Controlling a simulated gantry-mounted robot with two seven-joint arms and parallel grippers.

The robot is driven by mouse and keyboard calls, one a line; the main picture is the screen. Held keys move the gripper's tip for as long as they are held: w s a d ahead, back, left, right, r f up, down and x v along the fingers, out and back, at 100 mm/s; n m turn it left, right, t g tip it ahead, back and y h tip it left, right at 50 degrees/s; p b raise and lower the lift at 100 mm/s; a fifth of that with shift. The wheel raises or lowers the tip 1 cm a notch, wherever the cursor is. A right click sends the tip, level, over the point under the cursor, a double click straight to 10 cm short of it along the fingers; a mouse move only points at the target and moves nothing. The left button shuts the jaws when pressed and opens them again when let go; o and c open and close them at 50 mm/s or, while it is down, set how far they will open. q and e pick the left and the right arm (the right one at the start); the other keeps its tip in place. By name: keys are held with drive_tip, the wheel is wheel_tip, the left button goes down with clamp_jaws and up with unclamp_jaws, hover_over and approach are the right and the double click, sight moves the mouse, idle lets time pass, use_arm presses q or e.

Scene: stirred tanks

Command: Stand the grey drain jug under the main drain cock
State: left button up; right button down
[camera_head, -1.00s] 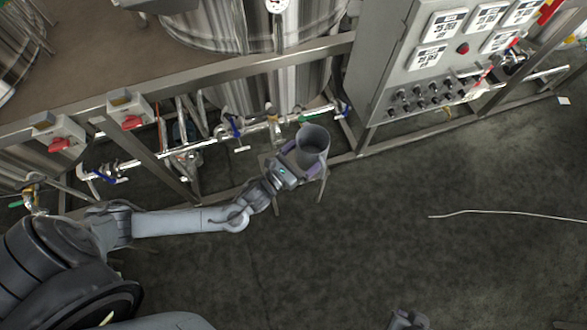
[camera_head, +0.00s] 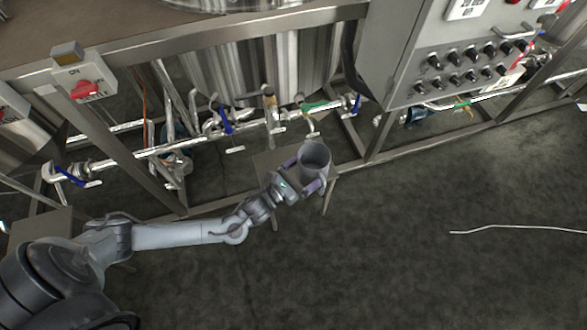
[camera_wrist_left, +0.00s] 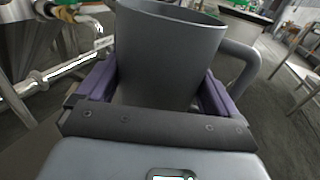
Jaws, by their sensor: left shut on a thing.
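The grey drain jug (camera_head: 314,158) is upright in my left gripper (camera_head: 303,180) in the head view, its open mouth facing up. In the left wrist view the jug (camera_wrist_left: 168,55) sits between the two purple-padded fingers, its handle on the right. The gripper is shut on its body. A green-handled cock (camera_head: 312,108) is on the pipe just behind the jug, and a blue-handled cock (camera_head: 226,122) is further left. I cannot tell for sure which is the main drain cock. The jug is in front of the pipe, not under a cock. My right gripper is out of view.
A low stand (camera_head: 270,160) is beside and partly behind the jug. The steel frame rail (camera_head: 200,42) and a control cabinet (camera_head: 450,60) rise behind. A white hose (camera_head: 510,228) lies on the open floor (camera_head: 400,255) at right.

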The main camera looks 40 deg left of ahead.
use_arm(q)
drive_tip(key=shift+w+a+f+b, duration=0.8)
drive_tip(key=shift+a+f+b, duration=0.7)
drive_tip(key=shift+a+f, duration=0.3)
drive_tip(key=shift+w+a+f+b, duration=0.8)
drive_tip(key=shift+a+f+b, duration=0.8)
drive_tip(key=shift+f, duration=0.35)
drive_tip(key=shift+w+a+f+b, duration=0.8)
drive_tip(key=shift+a+f+b, duration=0.6)
drive_tip(key=shift+a+f, duration=0.45)
drive_tip(key=shift+f, duration=0.15)
drive_tip(key=o, duration=0.8)
